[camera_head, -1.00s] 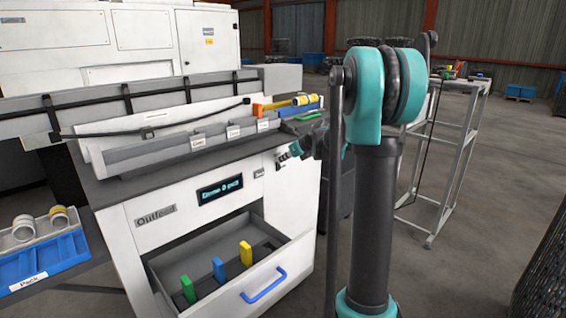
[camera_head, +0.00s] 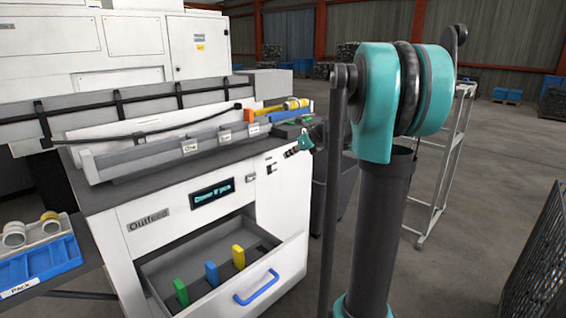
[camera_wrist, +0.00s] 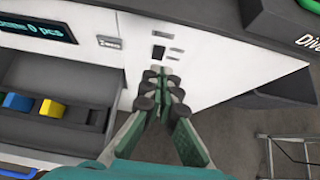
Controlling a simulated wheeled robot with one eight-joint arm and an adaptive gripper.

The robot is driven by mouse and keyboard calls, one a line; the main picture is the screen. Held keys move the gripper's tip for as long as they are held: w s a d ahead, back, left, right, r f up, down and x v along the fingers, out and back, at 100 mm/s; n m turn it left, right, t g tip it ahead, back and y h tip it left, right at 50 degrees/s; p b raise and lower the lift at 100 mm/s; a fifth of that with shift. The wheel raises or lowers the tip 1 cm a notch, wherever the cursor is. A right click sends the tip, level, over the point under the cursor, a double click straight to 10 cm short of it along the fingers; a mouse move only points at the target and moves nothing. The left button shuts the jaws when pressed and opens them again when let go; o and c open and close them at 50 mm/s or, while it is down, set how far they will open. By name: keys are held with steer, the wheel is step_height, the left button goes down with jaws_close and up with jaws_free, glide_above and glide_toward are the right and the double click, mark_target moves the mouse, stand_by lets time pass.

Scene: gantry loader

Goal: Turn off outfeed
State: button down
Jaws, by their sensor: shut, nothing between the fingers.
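The outfeed unit is a white cabinet with an "Outfeed" label (camera_head: 148,222) and a lit display (camera_head: 212,193) that appears to read 0 pcs. On its front, right of the display, is a small dark switch-like element (camera_wrist: 158,52), which also shows in the head view (camera_head: 271,168). A small label (camera_wrist: 110,42) sits between display and switch. My gripper (camera_wrist: 160,80) is shut and empty, its tips just below the switch in the wrist view; I cannot tell if they touch the panel. In the head view my gripper (camera_head: 296,149) is small beside the cabinet's right edge.
An open drawer (camera_head: 285,262) with green, blue and yellow pieces and a blue handle (camera_head: 256,288) juts out below the display. A blue tray (camera_head: 62,258) stands at left. A dark unit (camera_wrist: 285,25) stands right of the cabinet. A grey metal frame stands behind my arm.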

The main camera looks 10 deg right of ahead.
steer(key=shift+s+d+r, duration=0.25)
steer(key=shift+s+r, duration=0.1)
steer(key=shift+r, duration=0.2)
steer(key=shift+s+d+r, duration=0.25)
steer(key=shift+s+r, duration=0.1)
steer(key=shift+r, duration=0.2)
steer(key=s+f+n+g+h, duration=0.1)
steer(key=s+f+n+h, duration=0.1)
steer(key=s+f+n, duration=0.6)
steer(key=s+f+n+g+h, duration=0.1)
steer(key=s+f+n+h, duration=0.1)
steer(key=s+f+n, duration=0.7)
steer(key=s+f+n+g+h, duration=0.2)
steer(key=s+f+n, duration=0.6)
steer(key=s, duration=1)
steer(key=n, duration=0.3)
steer(key=shift+s+a+f+n, duration=0.15)
steer(key=shift+s+a+n, duration=0.2)
steer(key=shift+a+n, duration=0.05)
